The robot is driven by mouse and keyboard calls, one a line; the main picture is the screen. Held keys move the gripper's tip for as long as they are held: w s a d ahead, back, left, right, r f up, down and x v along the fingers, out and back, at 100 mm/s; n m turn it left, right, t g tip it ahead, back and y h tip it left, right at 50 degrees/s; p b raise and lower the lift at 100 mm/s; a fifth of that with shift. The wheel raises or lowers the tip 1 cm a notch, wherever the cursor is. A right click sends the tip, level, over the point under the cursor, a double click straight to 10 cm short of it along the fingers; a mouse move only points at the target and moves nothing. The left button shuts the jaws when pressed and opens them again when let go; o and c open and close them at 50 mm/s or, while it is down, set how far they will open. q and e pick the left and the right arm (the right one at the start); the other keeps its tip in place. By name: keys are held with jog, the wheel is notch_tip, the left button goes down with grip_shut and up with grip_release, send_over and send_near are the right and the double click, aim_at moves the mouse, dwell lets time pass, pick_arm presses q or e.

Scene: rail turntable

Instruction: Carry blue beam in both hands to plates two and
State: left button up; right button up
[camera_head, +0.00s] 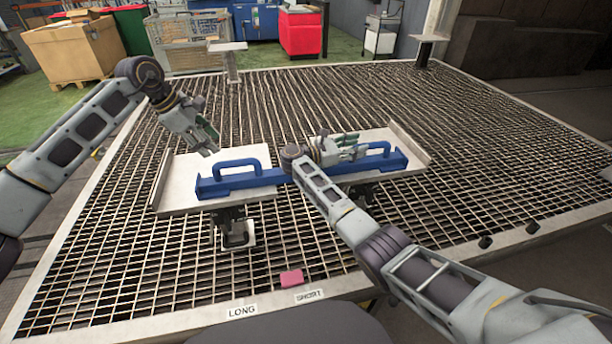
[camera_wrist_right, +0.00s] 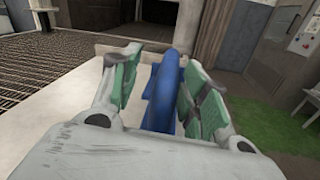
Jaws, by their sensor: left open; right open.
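The blue beam (camera_head: 245,180) has two raised handles and lies across two pale plates, a left plate (camera_head: 178,180) and a right plate (camera_head: 408,142). My left gripper (camera_head: 209,146) is open and empty, above the back of the left plate and apart from the left handle (camera_head: 237,164). My right gripper (camera_head: 358,147) is open at the right handle (camera_head: 384,147). In the right wrist view, a blue part of the beam (camera_wrist_right: 165,90) stands between the spread green finger pads. My right forearm hides part of the beam's middle.
Two small plates on posts stand at the back, one left (camera_head: 228,47) and one right (camera_head: 430,38). A pink block (camera_head: 291,277) lies near the front edge by the LONG label (camera_head: 242,311) and SHORT label (camera_head: 309,297). The back grating is mostly clear.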

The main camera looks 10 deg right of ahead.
pick_arm(q)
jog(key=shift+s+a+r, duration=0.1)
jog(key=shift+a+r, duration=0.15)
jog(key=shift+r, duration=0.25)
pick_arm(e)
jog(key=shift+s+a, duration=0.2)
jog(key=shift+a, duration=1.65)
jog(key=shift+s+a, duration=0.2)
jog(key=shift+a, duration=1.65)
pick_arm(q)
jog(key=shift+s, duration=0.1)
pick_arm(e)
jog(key=shift+s+f, duration=0.1)
